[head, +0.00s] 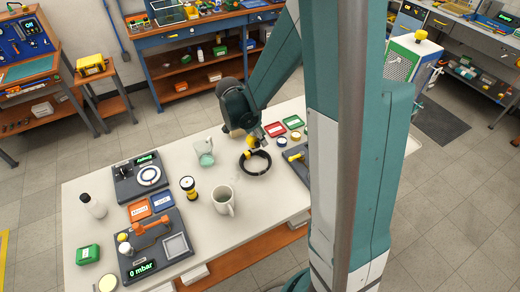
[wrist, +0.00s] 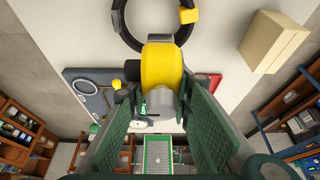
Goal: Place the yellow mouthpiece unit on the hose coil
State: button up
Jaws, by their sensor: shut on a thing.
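My gripper (head: 256,137) is shut on the yellow mouthpiece unit (head: 250,142). In the wrist view, the mouthpiece unit (wrist: 162,66) shows as a yellow cylinder with a grey end, between the two green finger pads of my gripper (wrist: 165,100). The black hose coil (head: 257,171) lies on the white table as a ring. It also shows at the top of the wrist view (wrist: 124,32), with a small yellow piece on it. The mouthpiece unit appears at the coil's far edge in the head view. I cannot tell whether they touch.
A red tray (head: 274,129) and a green tray (head: 293,122) lie behind the coil. My arm hides the table's right side.

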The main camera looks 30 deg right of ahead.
aim_at(251, 135)
jog(key=shift+f, duration=0.95)
jog(key=shift+f, duration=2.1)
jog(key=shift+f+b, duration=0.15)
jog(key=shift+b, duration=0.15)
jog(key=o, duration=1.2)
jog(key=shift+r, duration=0.2)
jog(key=shift+p+v, duration=0.4)
jog(key=shift+v, duration=5.6)
